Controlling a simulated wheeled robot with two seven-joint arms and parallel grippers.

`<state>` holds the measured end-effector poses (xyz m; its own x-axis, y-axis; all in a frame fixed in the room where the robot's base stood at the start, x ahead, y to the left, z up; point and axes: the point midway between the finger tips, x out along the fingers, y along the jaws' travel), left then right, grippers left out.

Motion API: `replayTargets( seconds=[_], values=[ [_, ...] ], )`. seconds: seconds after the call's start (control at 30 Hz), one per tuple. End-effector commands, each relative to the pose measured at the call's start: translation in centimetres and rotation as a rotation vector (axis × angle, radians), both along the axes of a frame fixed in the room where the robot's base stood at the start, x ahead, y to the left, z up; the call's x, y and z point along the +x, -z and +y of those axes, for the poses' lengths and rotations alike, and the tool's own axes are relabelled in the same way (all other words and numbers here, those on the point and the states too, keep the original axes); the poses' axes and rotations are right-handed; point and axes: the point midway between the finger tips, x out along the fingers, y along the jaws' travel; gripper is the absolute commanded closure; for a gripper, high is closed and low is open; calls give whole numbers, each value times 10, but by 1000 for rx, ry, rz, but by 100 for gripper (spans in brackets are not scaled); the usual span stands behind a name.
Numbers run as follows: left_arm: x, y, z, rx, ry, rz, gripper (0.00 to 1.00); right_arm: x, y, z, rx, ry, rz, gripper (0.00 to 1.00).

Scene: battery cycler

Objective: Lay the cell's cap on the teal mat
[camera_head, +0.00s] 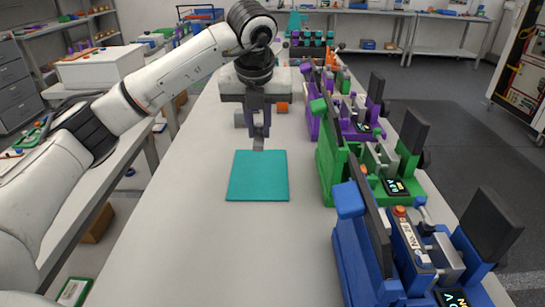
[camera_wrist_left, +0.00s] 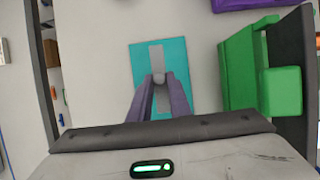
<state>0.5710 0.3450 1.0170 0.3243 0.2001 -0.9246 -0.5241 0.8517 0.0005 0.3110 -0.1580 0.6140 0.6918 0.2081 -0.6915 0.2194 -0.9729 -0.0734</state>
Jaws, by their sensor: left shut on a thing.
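The teal mat (camera_head: 257,180) lies flat on the long white table; it also shows in the left wrist view (camera_wrist_left: 180,58). My left gripper (camera_head: 259,132) points down near the mat's far edge in the head view. It is shut on a small grey piece, seemingly the cap (camera_head: 258,144). In the left wrist view the cap (camera_wrist_left: 156,56) is a narrow grey strip between the fingertips (camera_wrist_left: 158,80), in front of the mat. Whether it touches the mat I cannot tell. The fingers hide part of it. My right gripper is not in view.
A green cycler station (camera_head: 326,165) stands just right of the mat, with a blue one (camera_head: 355,250) nearer and a purple one (camera_head: 318,118) farther back. The table left of and in front of the mat is clear.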

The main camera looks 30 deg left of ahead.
Motion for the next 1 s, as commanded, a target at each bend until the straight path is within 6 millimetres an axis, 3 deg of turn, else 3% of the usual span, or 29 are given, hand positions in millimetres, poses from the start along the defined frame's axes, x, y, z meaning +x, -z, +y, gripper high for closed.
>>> replayTargets(
  seconds=[0.2,0.47,0.6,0.97,1.0],
  values=[
    [-1,42,0,2,1,4,100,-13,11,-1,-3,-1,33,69],
    [-1,65,0,1,2,3,100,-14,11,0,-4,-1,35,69],
    [-1,86,0,2,2,5,100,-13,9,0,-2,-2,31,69],
    [-1,94,0,0,2,1,100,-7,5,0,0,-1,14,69],
    [-1,94,0,1,2,0,80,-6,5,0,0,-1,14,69]
  ],
)
